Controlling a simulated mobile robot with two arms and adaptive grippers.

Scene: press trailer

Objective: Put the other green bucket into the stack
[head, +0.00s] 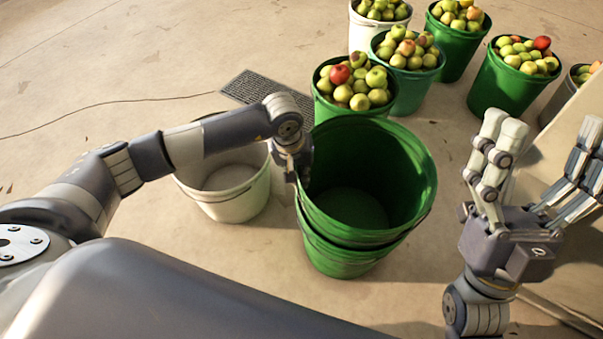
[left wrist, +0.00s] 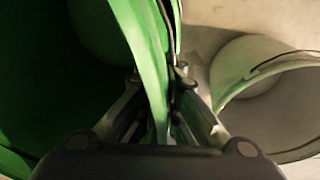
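Two empty green buckets stand nested in the middle of the head view. The upper green bucket (head: 412,160) sits inside the lower green bucket (head: 345,262), with its rim a little above the lower one. My left gripper (head: 303,180) is at the left side of the upper bucket's rim. In the left wrist view, the left gripper's fingers (left wrist: 160,100) lie on both sides of the green bucket wall (left wrist: 140,35) and appear closed on it. My right gripper (head: 545,125) is open and empty, to the right of the stack.
An empty white bucket (head: 232,207) stands just left of the stack. Behind stand green buckets (head: 325,105) and a white bucket (head: 362,35) full of apples. A floor grate (head: 245,88) lies behind. A pale panel (head: 560,150) is at the right.

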